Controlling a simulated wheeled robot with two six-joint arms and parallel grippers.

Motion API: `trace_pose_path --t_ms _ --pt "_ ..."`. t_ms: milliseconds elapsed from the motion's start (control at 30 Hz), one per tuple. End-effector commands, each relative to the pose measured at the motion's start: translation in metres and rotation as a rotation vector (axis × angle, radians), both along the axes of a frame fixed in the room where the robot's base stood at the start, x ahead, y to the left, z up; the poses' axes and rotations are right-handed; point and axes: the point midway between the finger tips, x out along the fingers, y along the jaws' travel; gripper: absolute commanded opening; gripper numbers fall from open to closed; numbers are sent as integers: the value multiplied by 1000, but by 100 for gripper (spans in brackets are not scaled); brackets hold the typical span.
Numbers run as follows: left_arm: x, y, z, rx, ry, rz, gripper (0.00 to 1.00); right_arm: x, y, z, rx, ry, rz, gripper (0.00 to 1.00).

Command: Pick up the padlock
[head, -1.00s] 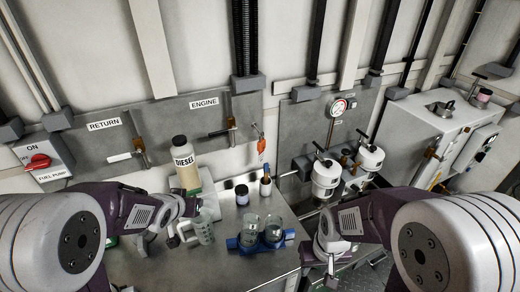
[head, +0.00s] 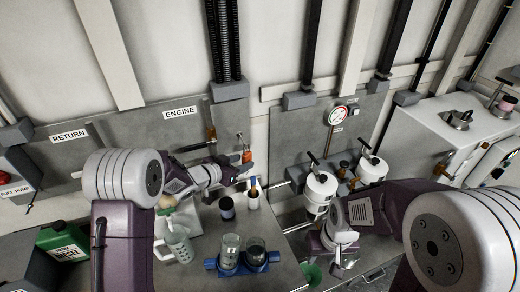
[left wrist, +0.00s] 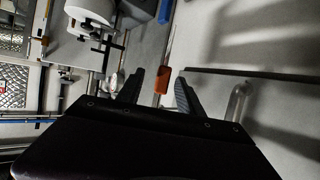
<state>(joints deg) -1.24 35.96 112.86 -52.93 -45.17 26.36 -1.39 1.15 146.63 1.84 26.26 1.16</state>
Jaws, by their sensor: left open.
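The padlock (head: 246,156) appears as a small orange-red body hanging at the wall panel, right of the ENGINE label. It also shows in the left wrist view (left wrist: 162,80), with a thin upright part above it. My left gripper (head: 236,172) is open just in front of and below it in the head view. In the left wrist view the padlock lies between the two spread fingers (left wrist: 157,84), with gaps on both sides. My right gripper (head: 338,262) is low at the right edge of the bench; its fingers are too unclear to read.
On the bench are a clear beaker (head: 178,245), a blue holder (head: 212,265) with two glasses, a dark-lidded jar (head: 227,208) and a white cup (head: 253,200). A green can (head: 62,243) stands at left. White filter housings (head: 320,188) stand right of the padlock.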

Motion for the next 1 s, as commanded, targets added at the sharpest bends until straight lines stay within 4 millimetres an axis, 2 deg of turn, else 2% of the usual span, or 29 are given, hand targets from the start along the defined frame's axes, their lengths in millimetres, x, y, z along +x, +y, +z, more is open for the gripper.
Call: trace_pose_path --t_ms 100,300,500,767,1000 --pt "3 -2 -1 1 1 0 44 0 0 1 0 1 0 40" --pt "24 -20 -13 0 1 -1 44 0 0 8 0 0 0 40" --pt "31 -24 -18 1 2 1 44 0 0 10 0 1 0 40" --pt "63 -45 -37 1 1 1 44 0 0 22 0 0 0 40" --pt "66 -48 -40 2 0 3 44 0 0 21 0 1 0 40"
